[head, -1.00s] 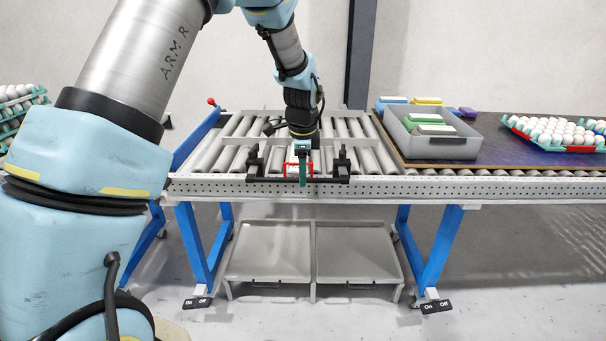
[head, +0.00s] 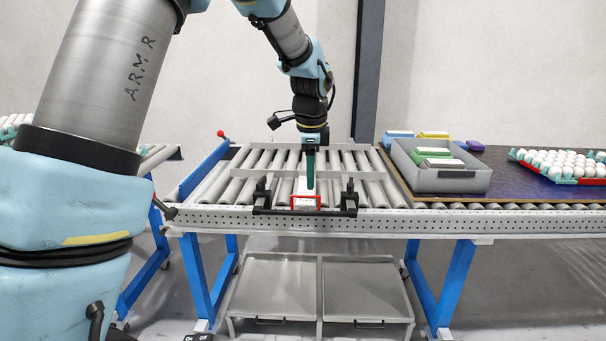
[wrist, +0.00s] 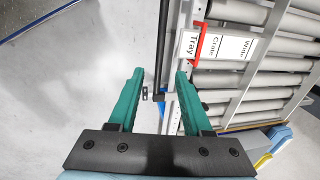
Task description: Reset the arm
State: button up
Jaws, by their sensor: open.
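My gripper (head: 310,168) hangs from my arm above the front edge of the roller conveyor (head: 235,190), its green fingers pointing down. In the wrist view, the two green fingers of my gripper (wrist: 158,95) are apart with nothing between them. A red-framed label holder (head: 305,203) sits at the conveyor's front edge, just below the fingers. In the wrist view the red holder (wrist: 190,43) lies beyond the right finger, with white cards (wrist: 230,45) reading "Tray", "Crate" and "White".
A grey crate (head: 440,182) with green and white boxes stands on a dark board at right. A red-and-green tray of eggs (head: 590,182) lies farther right. Grey trays (head: 275,290) sit under the conveyor. More eggs are at far left.

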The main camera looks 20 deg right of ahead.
jog(key=shift+a, duration=0.1)
jog(key=s+a+n+p, duration=0.2)
jog(key=a+n, duration=1)
jog(key=a, duration=1)
jog(key=s+a+f+n, duration=0.2)
jog(key=s+a+n, duration=0.7)
jog(key=a, duration=0.4)
jog(key=shift+f+n+y+p, duration=0.15)
jog(key=shift+n+y+p, duration=0.25)
jog(key=shift+p, duration=0.05)
jog(key=shift+w+d, duration=0.1)
jog(key=shift+d, duration=0.05)
